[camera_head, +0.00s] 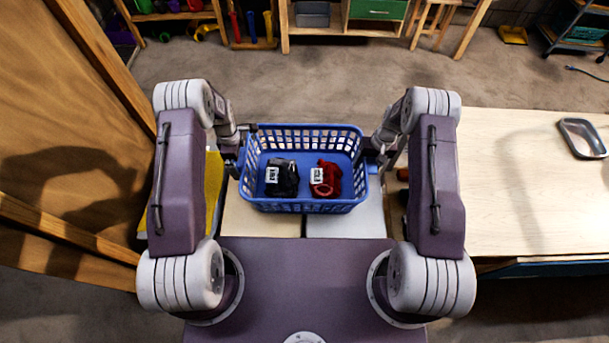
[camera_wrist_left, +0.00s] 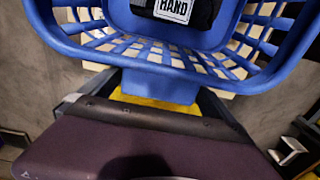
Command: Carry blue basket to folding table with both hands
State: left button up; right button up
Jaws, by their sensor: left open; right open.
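The blue basket (camera_head: 303,207) sits upright in front of me in the head view, with a dark bundle (camera_head: 283,178) and a red bundle (camera_head: 325,180) inside, each with a white tag. My left gripper (camera_head: 241,150) is open at the basket's left side. In the left wrist view, a blue tab of the basket (camera_wrist_left: 160,86) lies between its fingers. My right gripper (camera_head: 374,152) is open at the basket's right side; its fingertips are partly hidden. A long pale wooden table (camera_head: 510,190), probably the folding table, stands at the right.
Under the basket are pale cream and white surfaces (camera_head: 345,222). A metal tray (camera_head: 582,138) lies on the table's right part; the rest of its top looks clear. A wooden panel (camera_head: 60,120) stands close on my left. Open floor (camera_head: 340,90) lies beyond, with shelves behind.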

aim_at(367, 160)
pick_arm(q)
jog(key=c, duration=1.2)
pick_arm(e)
jog(key=c, duration=1.2)
pick_arm(q)
jog(key=c, duration=0.5)
pick_arm(e)
grip_shut()
pick_arm(q)
jog(key=shift+r, duration=0.15)
pick_arm(e)
jog(key=shift+r, duration=0.2)
